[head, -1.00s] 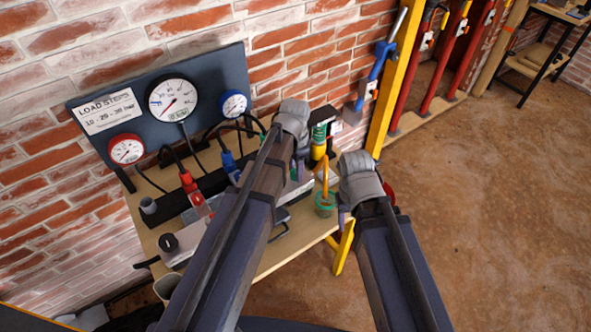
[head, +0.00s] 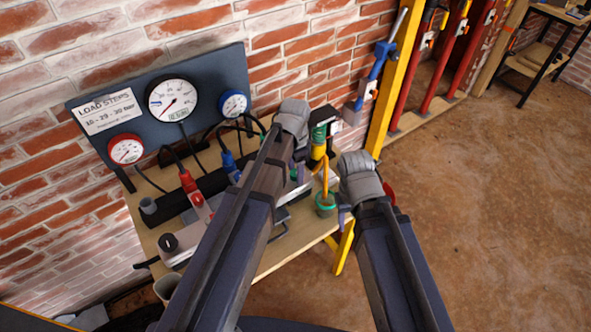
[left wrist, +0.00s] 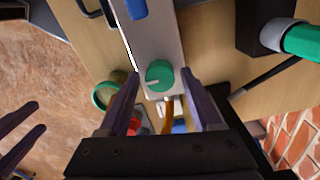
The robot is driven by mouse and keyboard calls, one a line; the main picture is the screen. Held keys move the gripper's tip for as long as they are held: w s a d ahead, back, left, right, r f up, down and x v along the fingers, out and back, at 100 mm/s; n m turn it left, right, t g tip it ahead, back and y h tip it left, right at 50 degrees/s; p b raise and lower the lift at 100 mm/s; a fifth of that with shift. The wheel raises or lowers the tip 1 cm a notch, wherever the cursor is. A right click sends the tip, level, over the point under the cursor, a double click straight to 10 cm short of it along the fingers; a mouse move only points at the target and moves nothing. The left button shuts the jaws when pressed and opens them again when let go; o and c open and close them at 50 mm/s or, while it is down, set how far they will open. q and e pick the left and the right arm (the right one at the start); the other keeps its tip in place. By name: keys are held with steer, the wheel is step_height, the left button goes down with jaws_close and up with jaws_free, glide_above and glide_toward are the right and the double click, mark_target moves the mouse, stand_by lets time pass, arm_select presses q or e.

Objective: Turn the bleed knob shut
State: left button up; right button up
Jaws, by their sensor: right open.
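The green round bleed knob (left wrist: 159,75) with a pale pointer line sits on a light metal block (left wrist: 160,35) in the left wrist view. The pointer points left. My left gripper (left wrist: 160,72) is open, with one finger on each side of the knob; I cannot tell whether they touch it. In the head view my left gripper (head: 300,168) is over the bench, and its arm hides most of the knob. My right gripper (head: 342,213) is open and empty near the bench's right edge; its spread fingers also show in the left wrist view (left wrist: 20,135).
A green-rimmed cup (head: 326,209) stands close to my right gripper, under an orange bent tube (head: 324,170). A gauge panel (head: 200,122), red coupling (head: 190,184) and blue coupling (head: 229,164) stand behind. The floor (head: 480,220) to the right is clear.

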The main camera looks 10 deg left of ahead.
mark_target(295, 172)
arm_select(q)
steer(key=shift+o, duration=0.4)
steer(key=shift+r, duration=0.15)
step_height(295, 172, up, 8)
steer(key=p, duration=0.8)
steer(key=shift+f, duration=0.2)
steer(key=s+d+n, duration=0.2)
steer(key=s+n, duration=0.1)
steer(key=s, duration=0.4)
steer(key=s+d+n+y, duration=0.1)
steer(key=s+d+n, duration=0.2)
steer(key=s, duration=0.4)
steer(key=shift+s+d+n, duration=0.3)
steer(key=shift+s+n, duration=0.1)
steer(key=shift+n, duration=0.2)
